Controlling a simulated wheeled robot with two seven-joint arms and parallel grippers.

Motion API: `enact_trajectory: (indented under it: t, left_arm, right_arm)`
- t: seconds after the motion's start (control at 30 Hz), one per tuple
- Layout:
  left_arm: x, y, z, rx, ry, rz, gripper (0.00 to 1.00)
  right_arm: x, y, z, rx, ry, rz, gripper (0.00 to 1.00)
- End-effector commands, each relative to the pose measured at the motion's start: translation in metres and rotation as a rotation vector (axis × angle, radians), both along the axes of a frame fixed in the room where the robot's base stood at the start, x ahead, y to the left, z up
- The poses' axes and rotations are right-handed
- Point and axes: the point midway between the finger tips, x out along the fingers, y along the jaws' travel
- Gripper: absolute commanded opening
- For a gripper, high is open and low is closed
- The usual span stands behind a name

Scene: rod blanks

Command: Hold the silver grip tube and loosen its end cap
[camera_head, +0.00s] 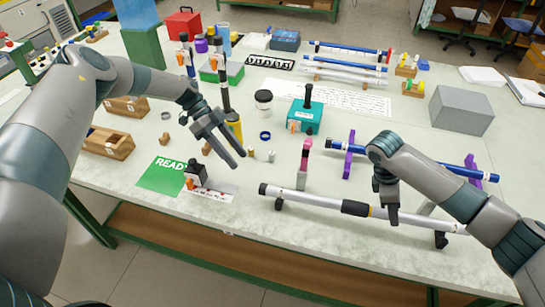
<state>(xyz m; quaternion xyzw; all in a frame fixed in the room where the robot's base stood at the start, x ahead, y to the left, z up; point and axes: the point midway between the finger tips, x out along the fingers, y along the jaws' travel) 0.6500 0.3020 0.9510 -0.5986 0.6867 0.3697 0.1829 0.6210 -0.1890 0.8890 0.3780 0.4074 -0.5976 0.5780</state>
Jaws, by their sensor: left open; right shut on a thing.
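The silver grip tube (310,198) lies near the table's front edge on two small dark stands. It has a black sleeve (354,208) at mid-length and a dark end cap (263,189) at its left end. My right gripper (391,217) comes from above and is shut on the tube, just right of the black sleeve. The tube's right part is partly behind my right arm. My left gripper (236,159) is open and empty in the air, up and to the left of the end cap. Whether the cap is loose cannot be seen.
A blue tube (344,146) on purple stands lies behind the silver one. A pink-topped upright tool (304,160), a teal box (305,115) and small cylinders (271,156) stand nearby. A green READY card (163,177) and a small black-and-orange device (197,177) lie left.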

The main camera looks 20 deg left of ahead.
Motion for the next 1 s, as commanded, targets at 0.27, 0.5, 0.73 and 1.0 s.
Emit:
enact_trajectory:
  t: [0.27,0.5,0.73,1.0]
  left_arm:
    - [0.0000,-0.0001,0.0001,0.000,0.000,0.000,0.48]
    - [-0.0001,-0.0003,-0.0004,0.000,0.000,0.000,0.48]
    - [-0.0001,-0.0003,-0.0014,0.000,0.001,-0.001,0.48]
    - [-0.0001,-0.0003,-0.0015,0.000,0.000,0.000,0.48]
  right_arm:
    - [0.0001,0.0000,0.0002,0.000,0.000,0.000,0.00]
    - [0.0001,0.0000,-0.0007,0.000,0.000,0.000,0.00]
    - [0.0000,0.0001,-0.0048,0.000,0.000,0.000,0.00]
    - [0.0001,0.0001,-0.0066,0.000,0.000,0.000,0.46]
